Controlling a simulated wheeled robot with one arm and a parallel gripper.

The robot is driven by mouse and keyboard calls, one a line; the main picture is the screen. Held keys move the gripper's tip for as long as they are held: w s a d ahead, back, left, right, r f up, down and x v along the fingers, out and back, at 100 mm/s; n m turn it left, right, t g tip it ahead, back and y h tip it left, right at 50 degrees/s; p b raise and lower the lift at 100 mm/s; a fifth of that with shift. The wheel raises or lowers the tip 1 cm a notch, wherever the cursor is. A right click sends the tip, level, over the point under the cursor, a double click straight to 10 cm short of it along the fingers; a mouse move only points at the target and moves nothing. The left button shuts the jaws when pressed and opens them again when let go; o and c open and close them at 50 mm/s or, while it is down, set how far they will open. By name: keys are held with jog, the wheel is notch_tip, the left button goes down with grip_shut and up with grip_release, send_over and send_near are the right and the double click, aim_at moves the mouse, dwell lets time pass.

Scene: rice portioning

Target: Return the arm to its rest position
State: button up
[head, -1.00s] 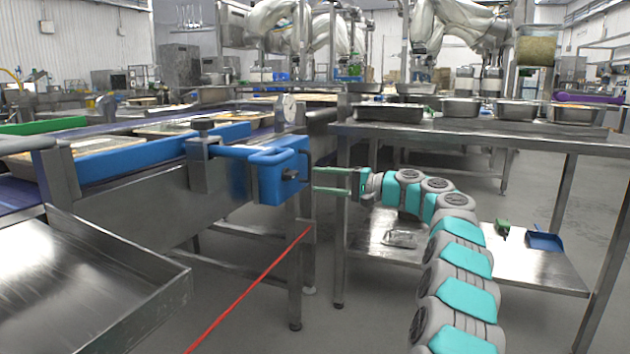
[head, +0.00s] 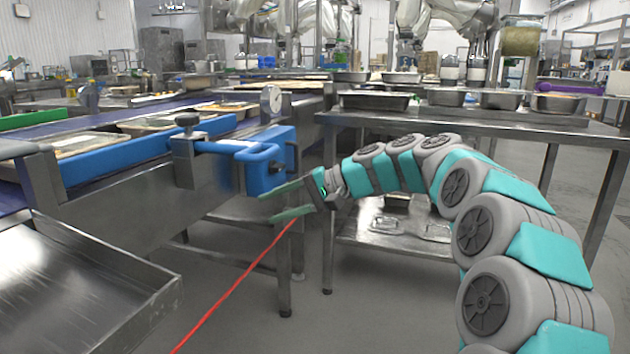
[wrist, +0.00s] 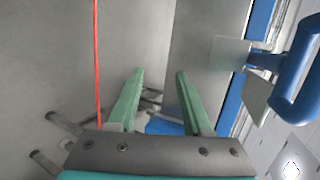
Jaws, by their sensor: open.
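My gripper (head: 280,202) is in the middle of the head view, at the end of my teal and grey arm. Its two green fingers are apart, with nothing between them. They point left, just in front of and below the blue bracket (head: 268,165) on the conveyor's end; I cannot tell whether they touch it. In the wrist view the open fingers (wrist: 158,85) show with grey floor and metal beyond them. My arm arches from the lower right across the front of the steel table.
A blue handle (wrist: 300,65) is close on the right in the wrist view. The steel table (head: 480,118) carries several metal pans. A red line (head: 235,288) runs to the floor below my gripper. A steel tray (head: 80,290) stands at lower left. Open floor lies between.

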jog(key=s+d+f+n+g+h+p, duration=0.1)
jog(key=s+d+f+h, duration=0.15)
jog(key=s, duration=0.45)
jog(key=s+d+f+h+p, duration=0.1)
jog(key=s+f+h, duration=0.15)
jog(key=s, duration=0.45)
jog(key=s+d+f+n+g+h, duration=0.1)
jog(key=s+d+f, duration=0.15)
jog(key=s, duration=0.55)
jog(key=s+d+f+h+p, duration=0.1)
jog(key=s+d+f+h, duration=0.1)
jog(key=s+d, duration=0.3)
jog(key=s+d+f+g+h, duration=0.1)
jog(key=s+d+f, duration=0.3)
jog(key=s, duration=0.5)
jog(key=s+d+f+h+p, duration=0.1)
jog(key=s+d+f+h, duration=0.2)
jog(key=s+d, duration=0.4)
jog(key=shift+d+f+h+p, duration=0.3)
jog(key=shift+d+f+h, duration=0.1)
jog(key=shift+d+h, duration=0.2)
jog(key=shift+a, duration=0.1)
jog(key=shift+c, duration=0.2)
